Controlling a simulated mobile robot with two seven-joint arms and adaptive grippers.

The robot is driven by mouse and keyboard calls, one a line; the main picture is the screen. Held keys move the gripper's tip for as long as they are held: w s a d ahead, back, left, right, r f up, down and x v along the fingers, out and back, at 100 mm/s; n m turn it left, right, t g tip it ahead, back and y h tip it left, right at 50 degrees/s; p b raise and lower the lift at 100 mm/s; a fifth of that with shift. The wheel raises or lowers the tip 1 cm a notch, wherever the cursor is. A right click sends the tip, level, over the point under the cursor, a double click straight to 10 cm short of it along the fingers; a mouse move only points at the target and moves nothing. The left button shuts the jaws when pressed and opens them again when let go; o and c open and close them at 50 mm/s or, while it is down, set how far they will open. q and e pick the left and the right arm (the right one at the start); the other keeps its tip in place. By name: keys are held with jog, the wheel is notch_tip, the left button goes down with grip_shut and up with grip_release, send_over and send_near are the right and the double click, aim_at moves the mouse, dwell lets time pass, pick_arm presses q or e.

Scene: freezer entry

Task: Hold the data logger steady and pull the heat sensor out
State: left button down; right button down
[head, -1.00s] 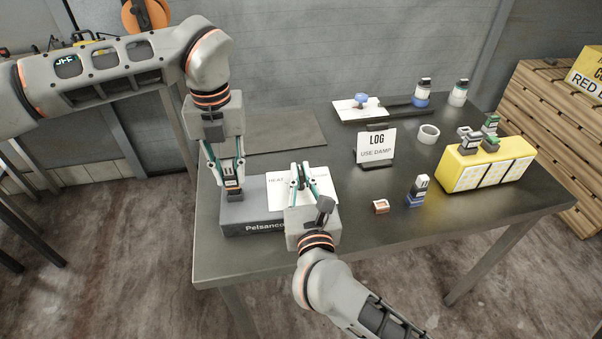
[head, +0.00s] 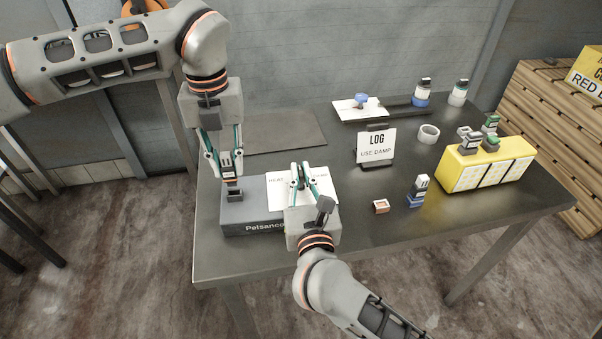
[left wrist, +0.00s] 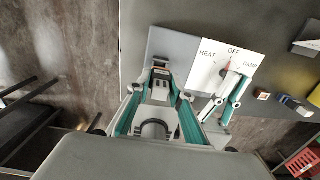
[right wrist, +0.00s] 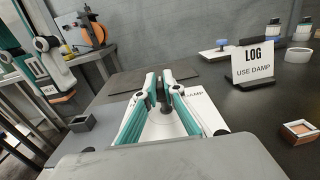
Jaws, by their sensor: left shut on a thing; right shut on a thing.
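The data logger (head: 250,212) is a grey box with a white panel marked HEAT, OFF and DAMP (left wrist: 207,71), near the table's left end. In the right wrist view the sensor (right wrist: 54,90) hangs above and apart from a dark square socket (right wrist: 80,122) on the logger. My right gripper (head: 301,176) is low over the white panel, shut on a dark upright knob (right wrist: 163,98); its fingers hide part of this knob.
Right of the logger are a small copper-coloured block (head: 381,206) and a blue-based block (head: 417,191). A LOG sign (head: 376,147), a tape ring (head: 428,133) and a yellow case (head: 488,164) stand farther off. A flat dark mat (head: 283,133) lies behind the logger.

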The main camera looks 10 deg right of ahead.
aim_at(225, 154)
pick_arm(q)
jog(key=shift+r, duration=1.8)
pick_arm(e)
jog(key=c, duration=2.1)
grip_release()
jog(key=o, duration=0.5)
pick_arm(q)
jog(key=shift+r, duration=0.25)
pick_arm(e)
jog(key=shift+s, duration=3.5)
